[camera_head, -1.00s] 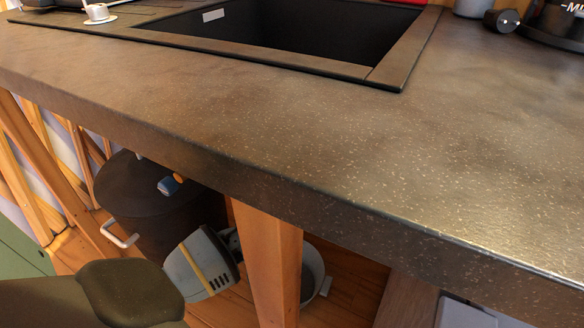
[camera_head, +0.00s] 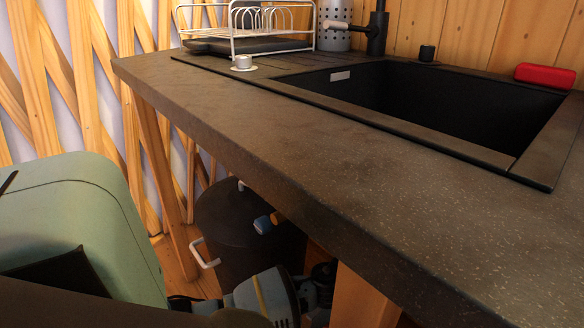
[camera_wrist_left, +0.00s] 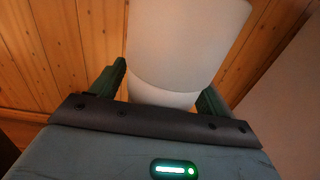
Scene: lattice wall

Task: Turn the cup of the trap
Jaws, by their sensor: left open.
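In the left wrist view a plain white cylinder (camera_wrist_left: 188,45), which looks like the cup of the trap, stands between the two dark green fingers of my left gripper (camera_wrist_left: 160,85). A seam crosses it, with a narrower white part below. The gripper is open around it; whether a finger touches it I cannot tell. In the head view my left gripper (camera_head: 318,282) is under the counter, low in the picture, partly cut off and close to a wooden post. The trap cannot be made out there. My right gripper is not in view.
The speckled dark counter (camera_head: 330,180) overhangs the gripper, with a black sink (camera_head: 440,105) set in it. A wooden post (camera_head: 362,300) stands right of the gripper. A dark pot with white handles (camera_head: 235,225) stands behind. A pale green rounded body (camera_head: 90,200) is at the left.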

